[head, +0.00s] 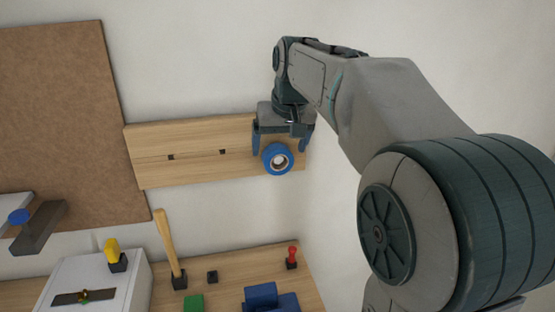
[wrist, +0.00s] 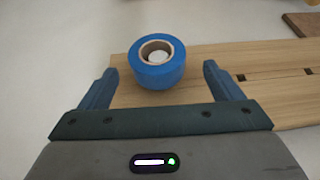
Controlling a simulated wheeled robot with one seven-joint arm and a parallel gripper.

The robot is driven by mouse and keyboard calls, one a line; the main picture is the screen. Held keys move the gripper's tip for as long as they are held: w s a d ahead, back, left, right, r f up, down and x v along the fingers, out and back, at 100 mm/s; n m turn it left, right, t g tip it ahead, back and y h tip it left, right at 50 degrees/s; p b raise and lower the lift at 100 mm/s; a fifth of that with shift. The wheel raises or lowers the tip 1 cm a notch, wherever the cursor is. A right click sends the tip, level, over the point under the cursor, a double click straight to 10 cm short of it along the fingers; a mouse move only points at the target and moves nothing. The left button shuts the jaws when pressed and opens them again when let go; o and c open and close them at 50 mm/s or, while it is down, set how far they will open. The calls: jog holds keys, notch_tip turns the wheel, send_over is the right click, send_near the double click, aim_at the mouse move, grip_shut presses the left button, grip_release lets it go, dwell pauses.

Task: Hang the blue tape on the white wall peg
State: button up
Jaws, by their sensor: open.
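The blue tape (head: 268,165) is a thick blue roll with a pale brown core, at the right part of a wooden wall board. It also shows in the wrist view (wrist: 158,76). The round end of the white peg (head: 279,160) shows inside the roll's hole, and in the wrist view the peg (wrist: 158,57) is inside the core. The tape is around the peg. My gripper (head: 281,149) is open, its fingers apart on both sides of the roll; in the wrist view clear gaps show between each finger and the tape. The peg's base is hidden behind the roll.
The wooden wall board (head: 190,146) has small dark holes. A brown panel (head: 55,110) is at left. Below, a wooden shelf (head: 225,283) bears a white box (head: 85,275), a wooden-handled tool (head: 168,245), a red peg (head: 292,254) and blue blocks (head: 262,296).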

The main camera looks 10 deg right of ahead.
aim_at(279, 154)
jog(key=p+x, duration=0.1)
jog(key=x, duration=0.4)
jog(key=shift+w+d+f, duration=0.15)
jog(key=shift+w+f, duration=0.05)
jog(key=shift+f, duration=0.15)
jog(key=c, duration=1.2)
jog(key=shift+r+b, duration=0.2)
jog(key=shift+b, duration=0.1)
